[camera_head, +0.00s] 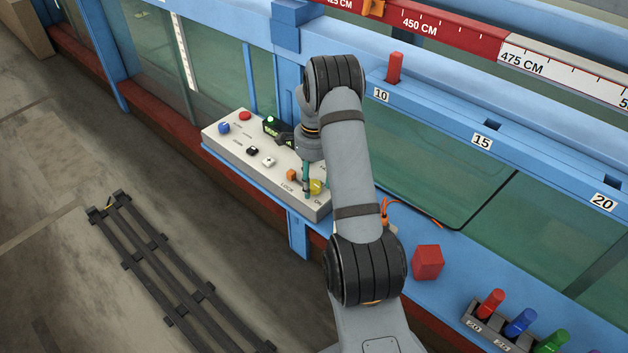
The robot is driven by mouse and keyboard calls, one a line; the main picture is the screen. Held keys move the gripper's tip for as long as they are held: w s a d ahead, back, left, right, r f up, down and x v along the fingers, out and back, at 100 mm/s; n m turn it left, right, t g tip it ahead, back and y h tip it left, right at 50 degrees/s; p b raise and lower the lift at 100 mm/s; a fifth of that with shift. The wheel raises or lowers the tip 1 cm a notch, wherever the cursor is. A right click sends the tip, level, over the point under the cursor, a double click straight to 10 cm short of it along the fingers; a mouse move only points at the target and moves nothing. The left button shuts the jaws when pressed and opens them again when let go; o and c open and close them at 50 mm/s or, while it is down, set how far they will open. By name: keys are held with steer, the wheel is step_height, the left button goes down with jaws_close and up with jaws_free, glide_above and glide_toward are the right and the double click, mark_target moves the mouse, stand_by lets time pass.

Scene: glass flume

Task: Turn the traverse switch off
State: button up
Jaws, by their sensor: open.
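A pale control panel (225,136) lies on the blue ledge left of my arm. My gripper (306,186) is open and points down over the panel's right end, close beside the orange and yellow knobs. I cannot tell whether it touches either. My arm hides part of the panel's right side.
A blue rail with red peg (395,67) and numbers 10, 15 and 20 runs behind my arm. A red block (427,262) and a rack (480,325) of coloured pegs stand on the ledge at right. Black track (165,265) lies on the floor. Glass walls stand behind.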

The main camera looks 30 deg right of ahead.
steer(key=shift+c, duration=0.9)
steer(key=c, duration=1)
steer(key=shift+n, duration=0.3)
steer(key=n+b, duration=0.2)
steer(key=n, duration=0.1)
steer(key=shift+n, duration=0.4)
steer(key=n+b, duration=0.1)
steer(key=n, duration=0.3)
steer(key=shift+b, duration=0.35)
steer(key=n, duration=0.5)
steer(key=shift+n, duration=2.3)
steer(key=o, duration=1.1)
steer(key=shift+c, duration=0.2)
